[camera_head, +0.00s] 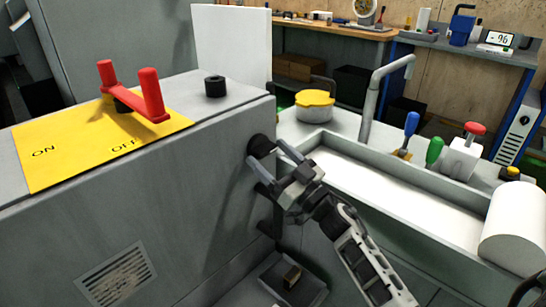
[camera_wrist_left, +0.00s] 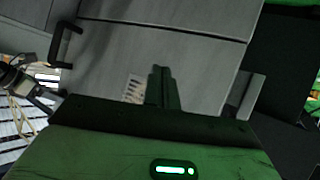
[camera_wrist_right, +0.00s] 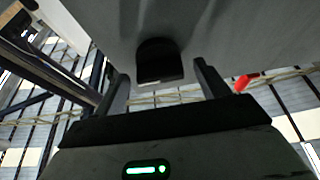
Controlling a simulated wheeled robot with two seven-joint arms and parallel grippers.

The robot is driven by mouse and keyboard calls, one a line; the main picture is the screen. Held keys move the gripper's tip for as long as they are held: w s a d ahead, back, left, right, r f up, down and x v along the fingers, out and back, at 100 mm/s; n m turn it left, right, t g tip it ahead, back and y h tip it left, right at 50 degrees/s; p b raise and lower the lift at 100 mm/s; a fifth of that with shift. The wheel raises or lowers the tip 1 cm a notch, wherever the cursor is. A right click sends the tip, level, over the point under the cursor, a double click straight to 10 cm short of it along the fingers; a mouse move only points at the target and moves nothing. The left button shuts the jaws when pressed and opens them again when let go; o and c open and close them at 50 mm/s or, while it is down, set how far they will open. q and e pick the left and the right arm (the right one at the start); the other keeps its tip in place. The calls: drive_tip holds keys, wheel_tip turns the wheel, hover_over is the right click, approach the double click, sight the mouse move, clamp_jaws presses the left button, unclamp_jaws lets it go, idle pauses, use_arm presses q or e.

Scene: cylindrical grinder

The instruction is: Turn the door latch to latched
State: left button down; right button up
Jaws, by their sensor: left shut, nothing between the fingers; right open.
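A black rounded knob (camera_head: 261,146) sticks out of the grey cabinet's side wall; I take it for the door latch, but its turned position cannot be read. In the right wrist view the black knob (camera_wrist_right: 160,62) sits ahead, between the lines of the two fingers. My right gripper (camera_head: 266,164) is open at the knob; whether the fingers touch it cannot be told. My left gripper (camera_wrist_left: 160,88) is shut and empty in the left wrist view, in front of grey panels. It is outside the head view.
A red two-post handle (camera_head: 150,95) stands on a yellow ON/OFF plate (camera_head: 60,165) atop the cabinet. A black cap (camera_head: 215,86) is beside it. Right of my right gripper lies a grey trough (camera_head: 400,190) with a bent pipe (camera_head: 375,95) and coloured levers. A black handle (camera_wrist_left: 67,42) shows in the left wrist view.

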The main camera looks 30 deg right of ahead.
drive_tip(key=c, duration=1)
drive_tip(key=shift+o, duration=0.2)
